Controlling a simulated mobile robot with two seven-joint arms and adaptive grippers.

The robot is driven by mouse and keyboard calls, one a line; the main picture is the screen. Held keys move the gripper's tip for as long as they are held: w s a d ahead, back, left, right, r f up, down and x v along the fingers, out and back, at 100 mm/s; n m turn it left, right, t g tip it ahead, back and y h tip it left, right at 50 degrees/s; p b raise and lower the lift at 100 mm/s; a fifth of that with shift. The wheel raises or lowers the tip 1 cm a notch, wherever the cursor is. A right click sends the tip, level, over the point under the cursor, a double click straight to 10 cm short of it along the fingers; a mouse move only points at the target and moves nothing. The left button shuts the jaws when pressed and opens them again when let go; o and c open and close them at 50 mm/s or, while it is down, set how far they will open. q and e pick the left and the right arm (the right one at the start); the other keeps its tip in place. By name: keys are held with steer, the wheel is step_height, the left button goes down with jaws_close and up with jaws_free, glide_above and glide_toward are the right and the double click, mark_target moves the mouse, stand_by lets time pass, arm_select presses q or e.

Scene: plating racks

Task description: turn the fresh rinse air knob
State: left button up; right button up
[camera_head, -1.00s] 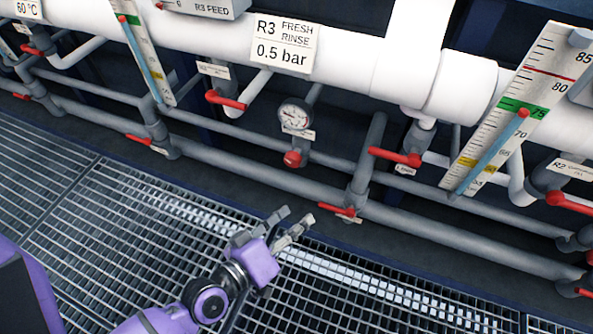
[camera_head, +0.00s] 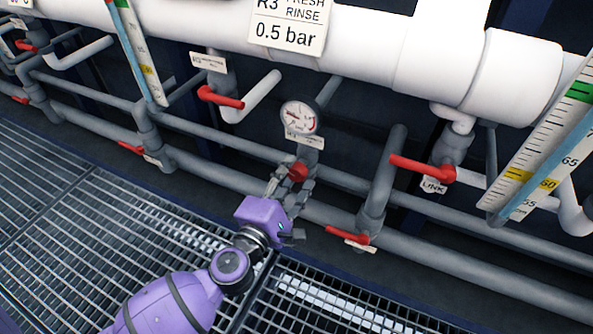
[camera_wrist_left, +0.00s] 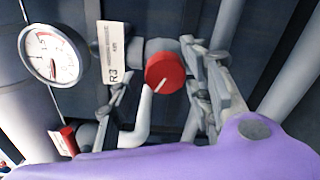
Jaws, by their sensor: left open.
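The red round knob (camera_head: 298,171) sits on the pipework just below a round pressure gauge (camera_head: 299,117). In the left wrist view the knob (camera_wrist_left: 165,72) shows a white pointer line, and a white tag marked R3 (camera_wrist_left: 113,55) is beside it. My left gripper (camera_head: 289,184) is at the knob, with its fingers open. In the left wrist view the fingers stand to either side of the knob, apart from each other; whether either touches it I cannot tell. The gauge (camera_wrist_left: 52,54) is at upper left there. My right gripper is not in view.
A sign reading R3 fresh rinse 0.5 bar (camera_head: 290,25) hangs on the white pipe above. Red lever handles (camera_head: 220,97), (camera_head: 422,168) and (camera_head: 347,235) stick out around the knob. Grey pipes run behind. The grating floor (camera_head: 100,230) is clear.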

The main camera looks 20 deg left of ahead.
arm_select(q)
steer(key=shift+w, duration=1.25)
steer(key=c, duration=1.1)
steer(key=shift+o, duration=0.2)
steer(key=shift+r+p, duration=0.15)
steer(key=shift+p, duration=0.15)
steer(key=m+p, duration=0.2)
steer(key=p, duration=0.1)
steer(key=shift+d+r, duration=0.1)
steer(key=shift+r, duration=0.1)
steer(key=shift+f+m+p, duration=0.15)
steer(key=shift+m+p, duration=0.3)
steer(key=shift+m, duration=0.05)
